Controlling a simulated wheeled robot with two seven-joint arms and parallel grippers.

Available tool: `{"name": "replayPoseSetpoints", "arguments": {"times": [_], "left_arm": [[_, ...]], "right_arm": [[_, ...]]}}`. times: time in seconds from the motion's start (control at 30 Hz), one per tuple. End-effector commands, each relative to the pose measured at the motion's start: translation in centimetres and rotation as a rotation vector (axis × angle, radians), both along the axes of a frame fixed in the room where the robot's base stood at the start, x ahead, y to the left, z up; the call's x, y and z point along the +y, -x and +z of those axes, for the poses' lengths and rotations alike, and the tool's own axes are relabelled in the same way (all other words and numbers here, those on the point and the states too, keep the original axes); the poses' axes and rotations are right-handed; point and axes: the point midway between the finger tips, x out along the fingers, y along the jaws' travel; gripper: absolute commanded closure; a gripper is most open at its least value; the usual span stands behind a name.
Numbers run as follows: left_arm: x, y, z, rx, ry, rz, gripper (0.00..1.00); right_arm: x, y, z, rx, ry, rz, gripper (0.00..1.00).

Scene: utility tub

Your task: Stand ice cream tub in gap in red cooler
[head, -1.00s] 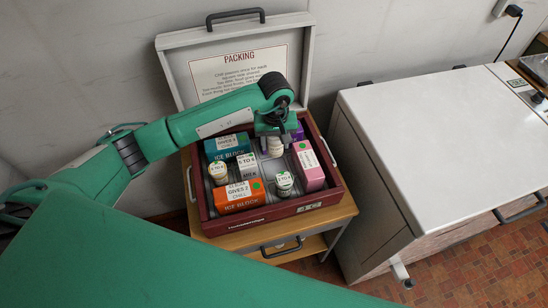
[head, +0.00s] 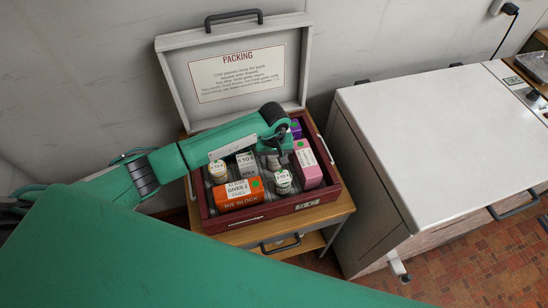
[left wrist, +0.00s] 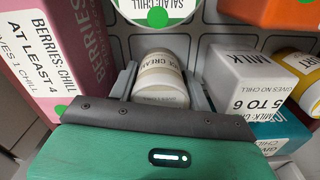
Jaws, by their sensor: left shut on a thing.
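The ice cream tub (left wrist: 160,82), small and cream-white, sits between the two grey fingers of my left gripper (left wrist: 160,92) in the left wrist view. In the head view the tub (head: 273,161) shows only in part under my left wrist, inside the red cooler (head: 262,213). My left gripper is shut on it, between the pink berries box (head: 307,168) and the milk carton (head: 247,165). The salad tub (head: 283,181) stands just in front. I cannot tell whether the ice cream tub touches the cooler floor. My right gripper is not in view.
A purple item (head: 296,128) is at the back right. A teal ice block (left wrist: 275,130) shows in the left wrist view. The open lid (head: 240,70) stands behind.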

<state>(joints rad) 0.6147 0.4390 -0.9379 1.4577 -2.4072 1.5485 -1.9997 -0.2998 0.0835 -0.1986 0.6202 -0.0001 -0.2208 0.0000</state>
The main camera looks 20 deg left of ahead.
Motion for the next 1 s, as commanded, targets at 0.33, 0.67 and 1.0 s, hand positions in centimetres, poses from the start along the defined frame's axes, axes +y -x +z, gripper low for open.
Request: {"name": "replayPoseSetpoints", "arguments": {"times": [0.33, 0.67, 1.0], "left_arm": [[0.0, 0.0, -0.2, 0.000, 0.000, 0.000, 0.29], [0.0, -0.2, 1.2, -0.006, 0.001, -0.002, 0.29], [0.0, -0.2, 8.4, -0.005, 0.000, -0.002, 0.29]], "right_arm": [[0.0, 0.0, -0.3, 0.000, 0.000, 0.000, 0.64], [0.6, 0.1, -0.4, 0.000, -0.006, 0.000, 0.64], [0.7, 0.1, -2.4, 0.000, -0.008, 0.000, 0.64]]}}
